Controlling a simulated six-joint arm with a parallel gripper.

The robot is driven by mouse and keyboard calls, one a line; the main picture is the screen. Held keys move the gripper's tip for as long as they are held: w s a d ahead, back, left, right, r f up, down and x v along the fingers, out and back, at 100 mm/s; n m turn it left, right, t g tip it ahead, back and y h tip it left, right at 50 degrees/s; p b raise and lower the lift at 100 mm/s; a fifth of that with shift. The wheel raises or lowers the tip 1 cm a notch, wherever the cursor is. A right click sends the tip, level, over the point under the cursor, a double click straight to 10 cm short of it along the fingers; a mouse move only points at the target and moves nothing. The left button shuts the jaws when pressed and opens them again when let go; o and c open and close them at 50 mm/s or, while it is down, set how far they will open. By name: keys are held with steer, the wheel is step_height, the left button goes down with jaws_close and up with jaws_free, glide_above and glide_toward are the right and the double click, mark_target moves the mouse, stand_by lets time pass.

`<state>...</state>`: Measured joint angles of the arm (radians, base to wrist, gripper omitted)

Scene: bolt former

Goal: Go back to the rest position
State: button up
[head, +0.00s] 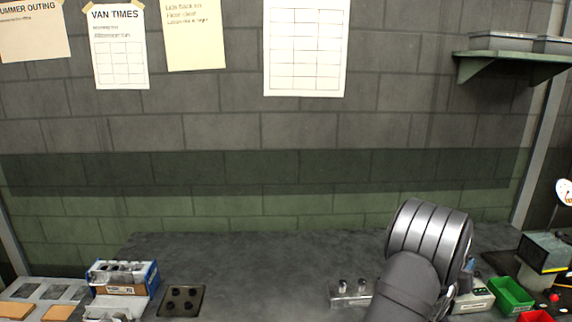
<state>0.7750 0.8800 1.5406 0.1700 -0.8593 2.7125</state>
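Part of my own arm shows at the lower right of the head view, a dark grey link and a ribbed metal joint. My gripper is not in view, so its fingers and anything in them cannot be seen. Below and left of the joint, a clear holder (351,300) with small upright metal pieces stands on the grey bench (260,255). My arm hides the part of the bench behind it.
A blue-and-white box (122,276) and a dark plate with several round spots (181,301) are at left. A green bin (511,296), a red bin (536,316) and a machine (543,254) stand at right. A shelf (510,64) is on the wall. The bench's middle is clear.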

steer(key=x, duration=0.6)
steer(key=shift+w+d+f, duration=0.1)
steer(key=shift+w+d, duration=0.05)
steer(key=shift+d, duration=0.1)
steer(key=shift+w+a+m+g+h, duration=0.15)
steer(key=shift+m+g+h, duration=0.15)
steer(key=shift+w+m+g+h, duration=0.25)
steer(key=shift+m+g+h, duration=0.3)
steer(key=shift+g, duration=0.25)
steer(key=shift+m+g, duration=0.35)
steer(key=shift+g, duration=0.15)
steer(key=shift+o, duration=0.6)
